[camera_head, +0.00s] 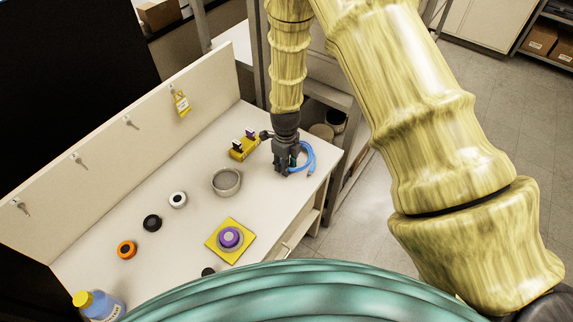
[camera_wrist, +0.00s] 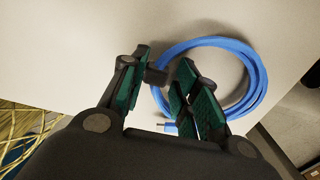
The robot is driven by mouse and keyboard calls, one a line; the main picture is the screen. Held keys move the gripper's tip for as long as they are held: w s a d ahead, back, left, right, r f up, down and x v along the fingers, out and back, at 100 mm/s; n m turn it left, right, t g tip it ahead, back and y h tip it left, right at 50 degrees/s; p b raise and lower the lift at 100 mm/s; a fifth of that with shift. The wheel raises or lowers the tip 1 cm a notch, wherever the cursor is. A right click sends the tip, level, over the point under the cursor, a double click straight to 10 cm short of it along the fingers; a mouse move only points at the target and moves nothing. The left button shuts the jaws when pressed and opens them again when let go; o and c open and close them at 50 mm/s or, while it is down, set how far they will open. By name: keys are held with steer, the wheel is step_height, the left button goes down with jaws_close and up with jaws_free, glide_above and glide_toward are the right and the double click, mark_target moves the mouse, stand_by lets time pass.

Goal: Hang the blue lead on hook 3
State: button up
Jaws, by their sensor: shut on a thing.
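The blue lead (camera_head: 309,158) is a coiled loop at the right end of the white worktop. It also shows in the wrist view (camera_wrist: 205,43), its metal plug end near the fingers. My gripper (camera_head: 285,168) points down at the coil's left side; in the wrist view its green-padded fingers (camera_wrist: 160,85) are around a small dark piece at the coil's near edge, partly hidden by the fingers. Several hooks line the upright back board; the third from the left (camera_head: 128,121) is bare. Hook numbers are too small to read. Whether the coil touches the worktop is unclear.
A yellow tag (camera_head: 181,103) hangs at the rightmost hook. A yellow block (camera_head: 243,148) stands just left of my gripper. A grey ring dish (camera_head: 226,182), a yellow plate (camera_head: 214,242) with a purple knob, small round pieces and a bottle (camera_head: 101,306) occupy the worktop.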

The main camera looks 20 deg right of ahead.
steer(key=shift+r+b, duration=0.5)
steer(key=shift+r, duration=0.2)
steer(key=s+a+r+b, duration=0.1)
steer(key=s+a+b, duration=0.1)
steer(key=s, duration=0.3)
steer(key=s+a+r+b, duration=0.1)
steer(key=s+a, duration=0.1)
steer(key=s, duration=0.2)
steer(key=s+a+r+b, duration=0.1)
steer(key=s+a+b, duration=0.1)
steer(key=s, duration=0.3)
steer(key=shift+s+a+b, duration=0.3)
steer(key=shift+a, duration=0.25)
steer(key=shift+o, duration=1.2)
jaws_close()
steer(key=shift+s+d+r+p, duration=0.2)
steer(key=shift+r+p, duration=0.35)
steer(key=shift+r, duration=0.05)
steer(key=s+d+r+p, duration=0.2)
steer(key=s+r+p, duration=0.1)
steer(key=r+p, duration=0.1)
steer(key=s+d+r+p, duration=0.2)
steer(key=s+r+p, duration=0.1)
steer(key=r, duration=0.3)
steer(key=shift+d+r+p, duration=0.3)
steer(key=shift+r+p, duration=0.1)
steer(key=shift+p, duration=0.45)
steer(key=shift+w, duration=0.1)
